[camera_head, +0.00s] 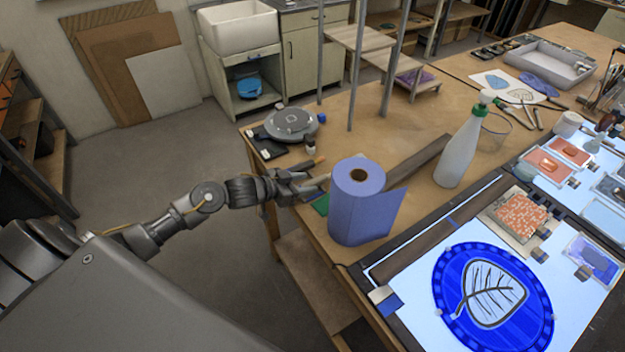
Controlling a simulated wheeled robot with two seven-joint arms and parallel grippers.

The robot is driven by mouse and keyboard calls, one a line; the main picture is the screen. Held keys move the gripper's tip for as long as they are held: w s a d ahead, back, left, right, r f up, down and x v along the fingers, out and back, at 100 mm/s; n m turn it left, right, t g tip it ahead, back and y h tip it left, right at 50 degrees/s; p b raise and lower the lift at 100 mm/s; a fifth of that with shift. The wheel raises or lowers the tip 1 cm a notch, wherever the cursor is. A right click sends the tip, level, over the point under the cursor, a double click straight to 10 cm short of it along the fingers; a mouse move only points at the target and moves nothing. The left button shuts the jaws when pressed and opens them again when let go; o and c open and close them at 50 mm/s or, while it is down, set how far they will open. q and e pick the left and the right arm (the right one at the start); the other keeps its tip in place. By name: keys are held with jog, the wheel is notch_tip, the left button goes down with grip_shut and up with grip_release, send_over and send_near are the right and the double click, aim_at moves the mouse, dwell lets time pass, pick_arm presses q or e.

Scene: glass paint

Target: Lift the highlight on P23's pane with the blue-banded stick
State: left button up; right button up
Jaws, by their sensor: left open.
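My left gripper (308,184) is open at the table's left edge, just left of a blue paper roll (357,215). The roll hides part of the space beyond its fingertips. I cannot make out a blue band on any stick. A large oval blue pane with a pale leaf (493,290) lies on the lit panel. Smaller panes lie farther right, among them an orange one (542,163) and a blue-violet one (592,258). No P23 label is readable, so I cannot tell which pane it is. My right gripper is not in view.
A white spray bottle (459,152) with a green collar stands behind the lit panel (418,284). A grey round turntable (290,123) sits at the table's far left corner. A grey tray (550,62) is at the back right. Thin metal posts rise behind the roll.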

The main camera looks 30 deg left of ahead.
pick_arm(q)
jog(key=shift+x, duration=1.05)
jog(key=shift+r, duration=0.1)
grip_shut()
